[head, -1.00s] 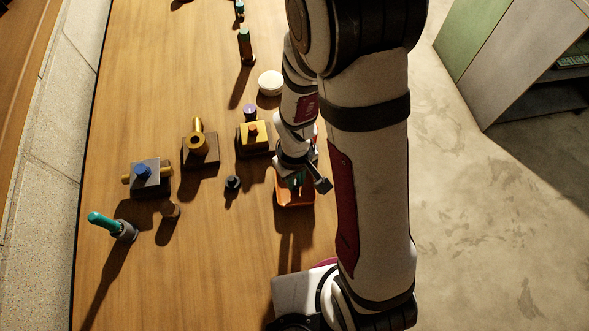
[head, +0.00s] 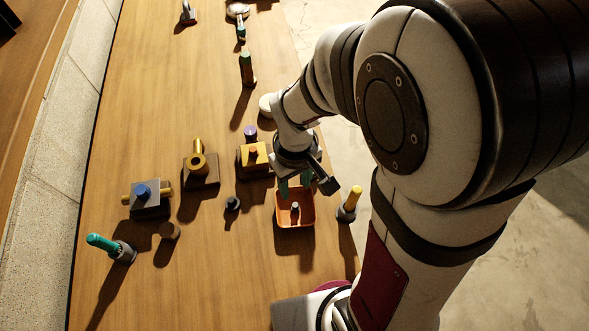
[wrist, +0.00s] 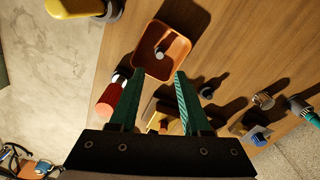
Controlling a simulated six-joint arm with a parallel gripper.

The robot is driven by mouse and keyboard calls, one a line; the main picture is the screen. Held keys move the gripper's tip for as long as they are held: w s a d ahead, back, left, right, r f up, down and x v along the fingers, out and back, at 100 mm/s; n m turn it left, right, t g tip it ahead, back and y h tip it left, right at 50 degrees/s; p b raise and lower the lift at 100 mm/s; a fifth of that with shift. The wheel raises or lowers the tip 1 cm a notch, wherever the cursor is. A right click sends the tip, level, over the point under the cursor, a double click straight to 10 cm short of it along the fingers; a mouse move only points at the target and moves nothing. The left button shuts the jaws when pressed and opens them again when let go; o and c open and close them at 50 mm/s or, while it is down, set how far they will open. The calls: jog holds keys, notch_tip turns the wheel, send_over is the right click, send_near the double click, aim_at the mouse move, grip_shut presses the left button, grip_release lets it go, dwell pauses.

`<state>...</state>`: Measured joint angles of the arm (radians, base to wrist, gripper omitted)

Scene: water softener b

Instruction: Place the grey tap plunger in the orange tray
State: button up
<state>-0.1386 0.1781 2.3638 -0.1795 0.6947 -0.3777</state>
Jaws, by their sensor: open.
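The orange tray (head: 295,224) lies on the table below my gripper, and it also shows in the wrist view (wrist: 150,34). A small grey piece that looks like the tap plunger (head: 295,208) is inside the tray, near its middle. The wrist view shows this plunger (wrist: 161,50) on the tray floor, apart from the fingers. My gripper (head: 293,184) is over the tray's far side, its teal fingers spread. The wrist view shows my gripper (wrist: 160,76) open, with nothing between the fingertips.
A yellow-handled part (head: 349,204) stands close right of the tray. A block with a yellow top (head: 254,155) is beyond it to the left. A small black part (head: 233,203) and a brass-topped block (head: 201,168) are farther left. The table in front of the tray is clear.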

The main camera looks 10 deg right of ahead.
jog(key=s+r+m+y, duration=0.1)
jog(key=s+r+m, duration=0.8)
jog(key=s, duration=0.4)
jog(key=shift+s+d+r+y, duration=0.15)
jog(key=shift+s+r+y, duration=0.2)
jog(key=shift+r, duration=0.5)
jog(key=shift+w, duration=0.15)
